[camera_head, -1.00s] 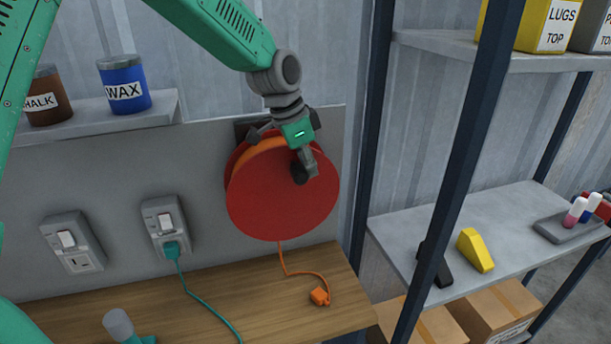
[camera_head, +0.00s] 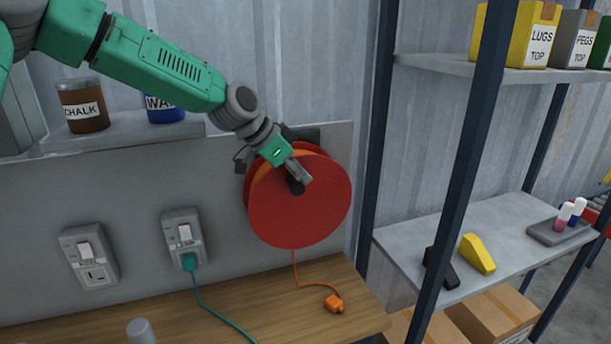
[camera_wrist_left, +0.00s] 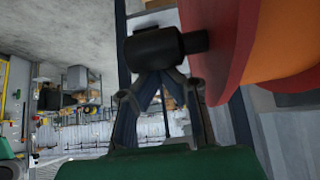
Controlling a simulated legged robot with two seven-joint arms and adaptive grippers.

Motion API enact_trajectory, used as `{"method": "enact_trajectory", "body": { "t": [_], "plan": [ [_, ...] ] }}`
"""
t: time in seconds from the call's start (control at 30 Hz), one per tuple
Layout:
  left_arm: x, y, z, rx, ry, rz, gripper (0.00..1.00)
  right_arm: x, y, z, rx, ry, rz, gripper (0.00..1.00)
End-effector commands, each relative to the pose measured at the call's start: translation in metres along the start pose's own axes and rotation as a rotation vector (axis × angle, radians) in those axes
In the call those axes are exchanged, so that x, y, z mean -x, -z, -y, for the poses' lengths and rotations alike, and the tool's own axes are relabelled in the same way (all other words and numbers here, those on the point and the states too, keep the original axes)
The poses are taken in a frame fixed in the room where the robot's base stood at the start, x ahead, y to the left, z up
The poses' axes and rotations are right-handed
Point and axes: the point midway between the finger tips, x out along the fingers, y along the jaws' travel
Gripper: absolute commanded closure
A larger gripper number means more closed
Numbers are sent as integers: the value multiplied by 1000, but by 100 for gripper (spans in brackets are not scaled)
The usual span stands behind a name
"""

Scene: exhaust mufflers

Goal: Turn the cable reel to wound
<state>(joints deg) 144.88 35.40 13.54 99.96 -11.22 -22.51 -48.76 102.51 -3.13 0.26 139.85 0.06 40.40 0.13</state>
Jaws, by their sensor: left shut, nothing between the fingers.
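The cable reel (camera_head: 300,215) is a red drum with an orange middle, mounted on the grey wall panel. A dark crank knob (camera_head: 296,187) sticks out of its front disc, a little above the centre. An orange cable (camera_head: 296,268) hangs from the reel to an orange plug (camera_head: 334,303) on the bench. My left gripper (camera_head: 299,172) is shut at the knob, with nothing between its fingers. In the left wrist view the black knob (camera_wrist_left: 153,48) stands at the closed fingertips, beside the red disc (camera_wrist_left: 232,60). I cannot tell whether they touch. My right gripper is not in view.
Two wall sockets (camera_head: 90,256) are left of the reel, one with a teal plug (camera_head: 189,262). The wooden bench (camera_head: 230,290) lies below. A dark shelf post (camera_head: 462,170) stands to the right. Chalk and wax cans are on the upper left shelf (camera_head: 110,132).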

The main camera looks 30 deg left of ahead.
Motion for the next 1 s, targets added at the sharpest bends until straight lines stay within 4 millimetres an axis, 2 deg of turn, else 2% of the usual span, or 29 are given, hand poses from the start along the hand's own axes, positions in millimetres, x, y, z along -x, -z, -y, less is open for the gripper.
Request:
{"method": "enact_trajectory", "body": {
  "t": [0.27, 0.83, 1.0],
  "plan": [
    [4, -8, 1, 1, -1, 0, 100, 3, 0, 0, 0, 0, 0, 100],
    [5, -8, 0, 0, 0, 0, 100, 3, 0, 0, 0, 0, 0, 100],
    [20, -8, 1, 0, 2, -3, 100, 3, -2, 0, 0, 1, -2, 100]
  ]
}}
